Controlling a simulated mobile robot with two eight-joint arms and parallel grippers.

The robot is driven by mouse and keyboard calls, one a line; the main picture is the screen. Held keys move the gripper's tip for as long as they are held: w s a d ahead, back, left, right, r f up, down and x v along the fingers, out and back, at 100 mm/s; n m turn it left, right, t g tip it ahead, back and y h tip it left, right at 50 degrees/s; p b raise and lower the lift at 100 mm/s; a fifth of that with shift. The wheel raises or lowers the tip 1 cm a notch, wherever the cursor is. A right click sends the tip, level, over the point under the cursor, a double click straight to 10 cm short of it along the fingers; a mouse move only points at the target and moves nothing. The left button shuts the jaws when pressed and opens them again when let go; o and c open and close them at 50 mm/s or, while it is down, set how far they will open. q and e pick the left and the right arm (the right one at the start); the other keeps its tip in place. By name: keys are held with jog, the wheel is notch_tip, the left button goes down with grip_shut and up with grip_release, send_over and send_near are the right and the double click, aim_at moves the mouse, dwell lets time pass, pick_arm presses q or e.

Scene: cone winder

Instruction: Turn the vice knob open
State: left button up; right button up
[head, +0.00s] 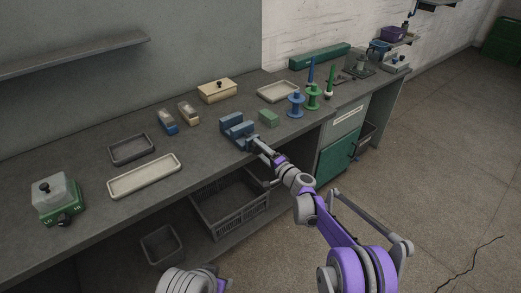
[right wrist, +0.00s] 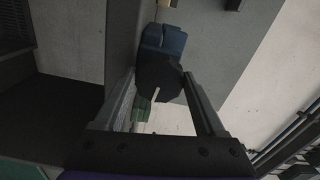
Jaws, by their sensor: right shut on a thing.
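The blue vice (head: 236,128) stands at the front edge of the grey workbench, and it also shows in the right wrist view (right wrist: 172,42). Its knob (right wrist: 158,78) is a dark, faceted piece with a pale mark, in front of the blue body in the right wrist view. My right gripper (head: 254,144) reaches in from the front right and is shut on the knob, with a finger on either side. In the head view the gripper hides the knob. My left gripper is not in view; only part of my left arm shows at the bottom.
A green block (head: 268,118) sits right of the vice, with blue and green spools (head: 313,98) beyond. A pale tray (head: 144,177) and a dark tray (head: 131,149) lie to the left. A dark crate (head: 232,208) stands under the bench. Floor at right is clear.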

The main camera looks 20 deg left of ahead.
jog(key=n+p, duration=0.1)
jog(key=n, duration=0.3)
jog(key=shift+n, duration=0.4)
jog(key=n+p, duration=0.1)
jog(key=n, duration=0.3)
jog(key=shift+n, duration=0.3)
jog(key=n+p, duration=0.2)
jog(key=n, duration=0.2)
jog(key=shift+w, duration=0.1)
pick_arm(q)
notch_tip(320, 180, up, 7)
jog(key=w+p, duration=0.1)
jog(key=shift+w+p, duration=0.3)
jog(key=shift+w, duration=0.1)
pick_arm(e)
jog(key=shift+d+f+n, duration=0.1)
jog(key=shift+n, duration=1.6)
jog(key=o, duration=1.3)
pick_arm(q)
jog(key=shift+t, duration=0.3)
